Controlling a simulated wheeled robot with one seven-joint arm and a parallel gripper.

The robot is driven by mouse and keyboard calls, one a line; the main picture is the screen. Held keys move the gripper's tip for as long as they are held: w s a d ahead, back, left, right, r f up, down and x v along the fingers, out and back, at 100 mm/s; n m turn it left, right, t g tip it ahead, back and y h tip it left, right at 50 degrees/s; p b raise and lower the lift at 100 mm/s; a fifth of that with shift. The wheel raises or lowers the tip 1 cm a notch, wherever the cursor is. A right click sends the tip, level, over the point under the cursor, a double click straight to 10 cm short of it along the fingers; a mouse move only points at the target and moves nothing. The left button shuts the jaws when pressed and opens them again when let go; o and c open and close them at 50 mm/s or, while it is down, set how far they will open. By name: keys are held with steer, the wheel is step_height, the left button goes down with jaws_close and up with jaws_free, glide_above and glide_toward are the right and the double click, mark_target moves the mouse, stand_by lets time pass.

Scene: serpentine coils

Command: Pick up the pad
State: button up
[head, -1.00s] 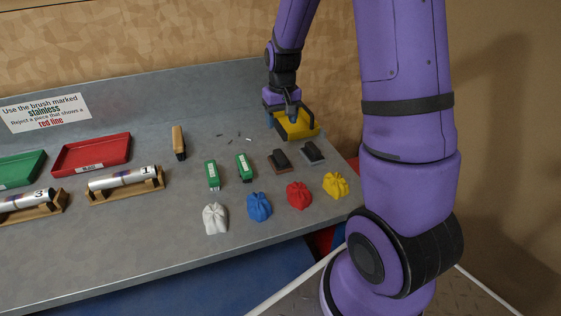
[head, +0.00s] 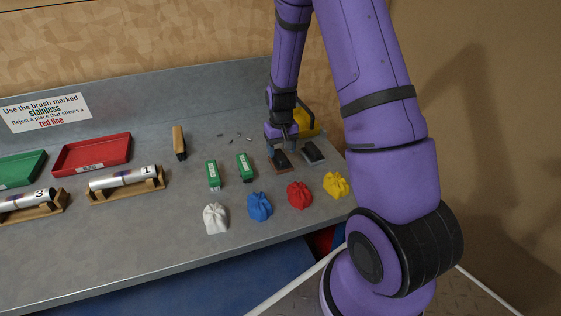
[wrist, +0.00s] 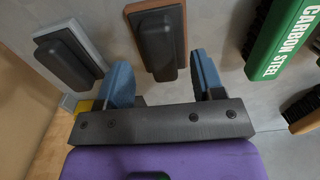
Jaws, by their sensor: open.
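Two pads with dark handles lie side by side on the metal bench. One has a brown base (head: 282,164) and the other a grey base (head: 314,153). In the wrist view the brown-based pad (wrist: 158,42) lies just beyond the fingertips, in line with the gap between them, and the grey-based pad (wrist: 68,56) is to its left. My gripper (head: 282,150) is over the back end of the brown-based pad, open, with nothing between its blue fingers (wrist: 162,80). It partly hides that pad in the head view.
Green-handled brushes (head: 245,167) lie left of the pads; one reads "CARBON STEEL" (wrist: 282,38) in the wrist view. Several cloth bundles, including a red one (head: 299,195), line the front. A yellow tray (head: 306,122) stands behind my gripper.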

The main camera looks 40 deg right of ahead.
mark_target(281, 154)
steer(key=shift+f, duration=1.4)
steer(key=c, duration=1)
step_height(281, 154, up, 10)
